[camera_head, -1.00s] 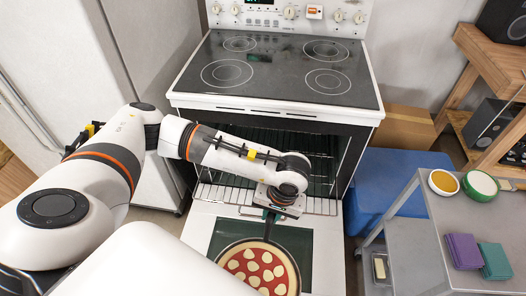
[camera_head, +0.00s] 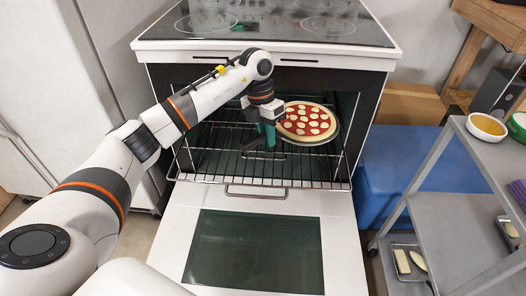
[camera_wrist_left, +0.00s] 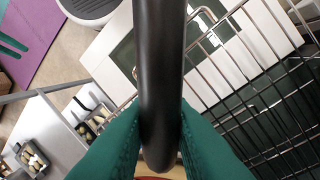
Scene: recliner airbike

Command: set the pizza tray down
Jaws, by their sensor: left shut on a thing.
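The pizza tray (camera_head: 313,142) is a round pan with a long black handle, carrying a pizza (camera_head: 306,120) with red sauce and pale slices. In the head view it is inside the oven's mouth, at the right, over the wire rack (camera_head: 300,172). It looks about level; I cannot tell whether it touches the rack. My left gripper (camera_head: 268,136), with green fingers, is left of the tray. In the left wrist view the fingers are shut on the black handle (camera_wrist_left: 160,75). The pizza shows only as a sliver at the bottom there. My right gripper is not in view.
The oven door (camera_head: 255,250) is open and lowered, and the rack is pulled partly out over it. The stovetop (camera_head: 270,20) is above. A blue box (camera_head: 400,170) and a grey cart (camera_head: 445,225) with bowls stand at the right. The rack's left part is clear.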

